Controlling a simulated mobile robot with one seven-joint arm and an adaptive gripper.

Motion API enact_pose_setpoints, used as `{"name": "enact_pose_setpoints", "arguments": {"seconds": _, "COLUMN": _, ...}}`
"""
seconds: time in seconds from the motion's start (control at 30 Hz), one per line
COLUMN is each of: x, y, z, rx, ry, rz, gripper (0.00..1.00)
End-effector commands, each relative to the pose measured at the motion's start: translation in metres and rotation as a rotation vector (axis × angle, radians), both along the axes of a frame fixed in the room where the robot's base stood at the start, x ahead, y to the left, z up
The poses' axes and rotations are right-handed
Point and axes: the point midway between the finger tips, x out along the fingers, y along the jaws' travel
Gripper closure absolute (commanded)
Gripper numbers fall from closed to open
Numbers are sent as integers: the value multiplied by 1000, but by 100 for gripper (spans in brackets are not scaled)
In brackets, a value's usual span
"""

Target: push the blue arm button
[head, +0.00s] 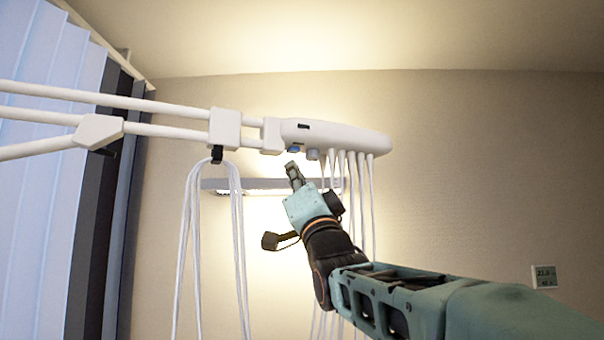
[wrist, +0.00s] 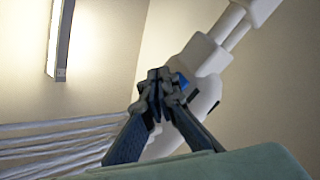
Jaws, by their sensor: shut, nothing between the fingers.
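The blue button (head: 294,149) sits on the underside of a white arm head (head: 340,137), near its left end, in the head view. A grey knob (head: 313,154) is just right of it. My gripper (head: 291,166) is shut and empty, pointing up, with its tips just below the blue button. In the wrist view my gripper (wrist: 158,78) is shut, and the blue button (wrist: 180,80) shows right beside its tips, partly hidden by a finger. I cannot tell whether the tips touch the button.
White jointed bars (head: 170,115) run left from the arm head. Several white cables (head: 360,190) hang from its underside, close to the right of my gripper, and others loop at the left (head: 190,220). A wall lamp (head: 225,184) is behind. A curtain (head: 40,150) hangs at the left.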

Motion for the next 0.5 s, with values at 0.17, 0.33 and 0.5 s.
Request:
{"name": "enact_pose_setpoints", "arguments": {"seconds": 0.17, "x": 0, "y": 0, "z": 6, "rx": 0, "ry": -1, "rz": 1, "gripper": 100}}
{"name": "enact_pose_setpoints", "arguments": {"seconds": 0.33, "x": 0, "y": 0, "z": 8, "rx": 0, "ry": 0, "rz": 0, "gripper": 100}}
{"name": "enact_pose_setpoints", "arguments": {"seconds": 0.5, "x": 0, "y": 0, "z": 8, "rx": 0, "ry": 0, "rz": 0, "gripper": 100}}
